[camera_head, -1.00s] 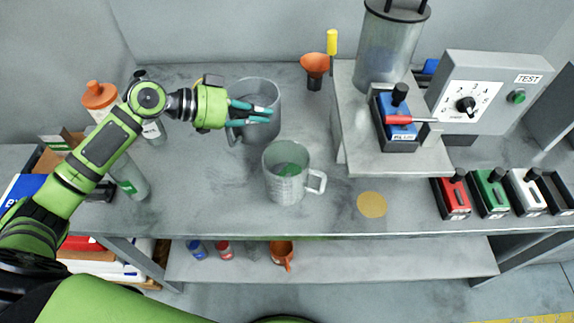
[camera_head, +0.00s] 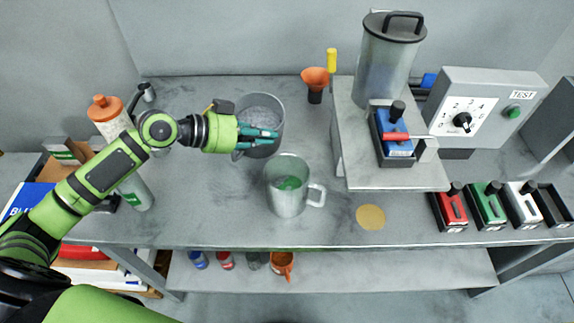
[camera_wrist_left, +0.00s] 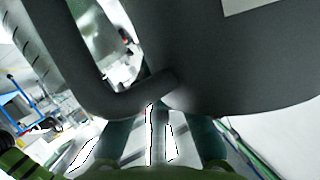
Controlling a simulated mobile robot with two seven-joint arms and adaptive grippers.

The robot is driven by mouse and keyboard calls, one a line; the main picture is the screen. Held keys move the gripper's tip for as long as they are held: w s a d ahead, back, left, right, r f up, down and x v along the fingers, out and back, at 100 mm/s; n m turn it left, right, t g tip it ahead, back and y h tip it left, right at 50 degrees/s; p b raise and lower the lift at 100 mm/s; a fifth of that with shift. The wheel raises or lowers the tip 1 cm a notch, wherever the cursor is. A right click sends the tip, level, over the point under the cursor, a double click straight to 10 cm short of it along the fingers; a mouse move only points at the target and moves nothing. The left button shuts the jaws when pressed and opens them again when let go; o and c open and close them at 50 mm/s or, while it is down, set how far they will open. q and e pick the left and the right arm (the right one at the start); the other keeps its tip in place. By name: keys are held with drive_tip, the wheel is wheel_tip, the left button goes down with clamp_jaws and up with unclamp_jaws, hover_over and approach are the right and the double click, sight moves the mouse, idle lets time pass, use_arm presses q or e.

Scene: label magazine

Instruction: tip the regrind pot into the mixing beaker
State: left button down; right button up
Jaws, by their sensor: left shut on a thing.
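The regrind pot is the grey pot (camera_head: 270,103) with grey granules inside, at the back left of the bench in the head view. My left gripper (camera_head: 262,136) is shut on it at its handle side, with the teal fingers across the pot's near side. The left wrist view shows the pot's dark wall (camera_wrist_left: 240,60) and curved handle (camera_wrist_left: 125,100) close up. I cannot tell whether the pot's base touches the bench. The mixing beaker (camera_head: 287,202) is a translucent handled beaker with something green inside. It stands upright, nearer and slightly right of the pot. My right gripper is out of view.
An orange funnel (camera_head: 315,78) stands behind. The raised machine platform (camera_head: 395,180), with a lidded hopper (camera_head: 385,65), bounds the right. A tan disc (camera_head: 371,217) lies near the front edge. An orange-capped bottle (camera_head: 106,110) stands left.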

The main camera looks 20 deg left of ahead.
use_arm(q)
drive_tip(key=s+d+m+p, duration=0.1)
drive_tip(key=s+d+m+t+y+p, duration=0.1)
drive_tip(key=s+d+m+t+p, duration=0.1)
drive_tip(key=shift+r+y+p, duration=0.25)
drive_tip(key=shift+y+p, duration=0.15)
drive_tip(key=shift+m, duration=0.4)
drive_tip(key=shift+s+d+t+y+p, duration=0.15)
drive_tip(key=shift+t+y+p, duration=0.2)
drive_tip(key=shift+t+y, duration=0.05)
idle(0.5)
drive_tip(key=shift+r+m+t, duration=0.1)
drive_tip(key=shift+m+t, duration=0.2)
drive_tip(key=shift+m, duration=0.4)
idle(0.7)
idle(0.8)
drive_tip(key=shift+m+t+y, duration=0.5)
drive_tip(key=shift+m, duration=0.1)
idle(0.7)
drive_tip(key=shift+r+m+t, duration=0.1)
drive_tip(key=shift+m+t, duration=0.2)
drive_tip(key=shift+m, duration=0.1)
idle(1.9)
